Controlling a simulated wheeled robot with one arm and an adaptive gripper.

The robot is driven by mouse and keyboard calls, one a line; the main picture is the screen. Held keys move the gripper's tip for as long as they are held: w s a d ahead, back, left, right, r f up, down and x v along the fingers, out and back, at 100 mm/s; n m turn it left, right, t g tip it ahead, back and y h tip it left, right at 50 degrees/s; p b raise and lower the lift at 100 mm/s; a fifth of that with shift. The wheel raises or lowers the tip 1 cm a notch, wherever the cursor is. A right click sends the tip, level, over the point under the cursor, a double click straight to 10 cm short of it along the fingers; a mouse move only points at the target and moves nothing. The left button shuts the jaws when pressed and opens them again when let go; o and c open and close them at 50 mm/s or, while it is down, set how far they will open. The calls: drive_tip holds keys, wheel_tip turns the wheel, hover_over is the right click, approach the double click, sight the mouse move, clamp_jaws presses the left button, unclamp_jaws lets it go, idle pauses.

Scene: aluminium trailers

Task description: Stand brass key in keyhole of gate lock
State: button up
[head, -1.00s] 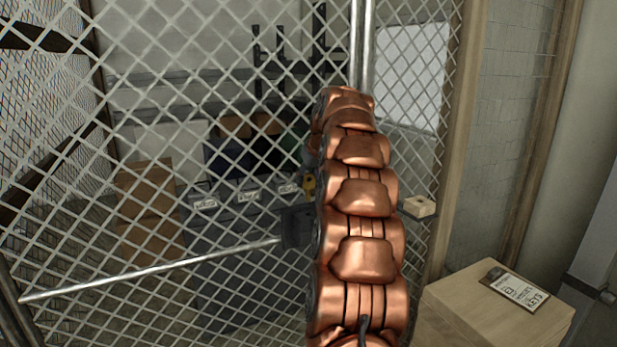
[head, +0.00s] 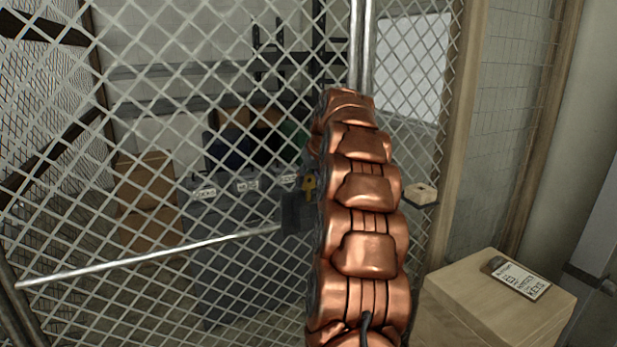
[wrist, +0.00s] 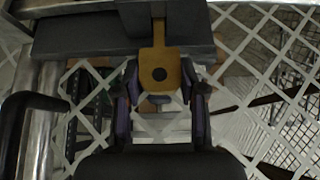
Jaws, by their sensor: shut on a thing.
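The brass key (head: 309,187) is in my gripper. In the head view it is upright, bow uppermost, just at the top of the dark gate lock (head: 296,215) on the mesh gate. In the wrist view the key's bow (wrist: 159,72) sits between the two fingers of my gripper (wrist: 161,88), which is shut on it. Its shank runs to the dark lock housing (wrist: 85,38). The keyhole and the key's tip are hidden, so I cannot tell whether the tip is inside. My copper arm hides most of the gripper in the head view.
The mesh gate (head: 150,215) has a diagonal metal bar (head: 150,257). A wooden box (head: 485,300) with a labelled key board (head: 518,279) stands at front right. Bins and cartons (head: 150,185) are behind the mesh.

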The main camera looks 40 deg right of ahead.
drive_tip(key=shift+f+b, duration=0.75)
drive_tip(key=shift+f, duration=0.55)
drive_tip(key=o, duration=1.3)
drive_tip(key=shift+c, duration=0.2)
drive_tip(key=v, duration=1.2)
